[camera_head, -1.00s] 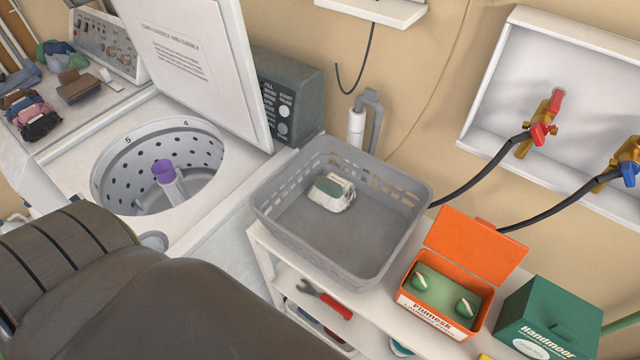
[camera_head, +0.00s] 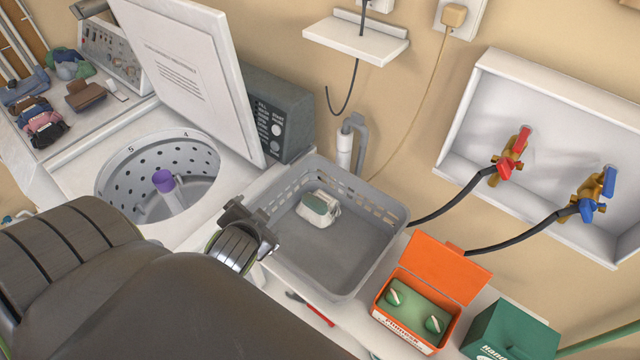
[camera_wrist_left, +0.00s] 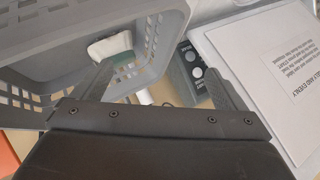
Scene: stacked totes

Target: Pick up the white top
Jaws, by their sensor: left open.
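A folded white top with a grey-green patch (camera_head: 319,208) lies in the grey laundry basket (camera_head: 385,262), toward its back left part. My left gripper (camera_head: 250,222) is open and empty at the basket's left rim, apart from the top. In the left wrist view the white top (camera_wrist_left: 110,46) shows past one finger, inside the basket (camera_wrist_left: 62,88). The open fingers of my left gripper (camera_wrist_left: 165,85) spread on either side of the picture's middle. My right gripper is not in view.
An open washing machine (camera_head: 110,165) with its lid up stands left of the basket. An orange box (camera_head: 448,268) with an open lid and a green box (camera_head: 512,330) stand to the right. Red-handled pliers (camera_head: 310,308) lie in front. Hoses run along the wall behind.

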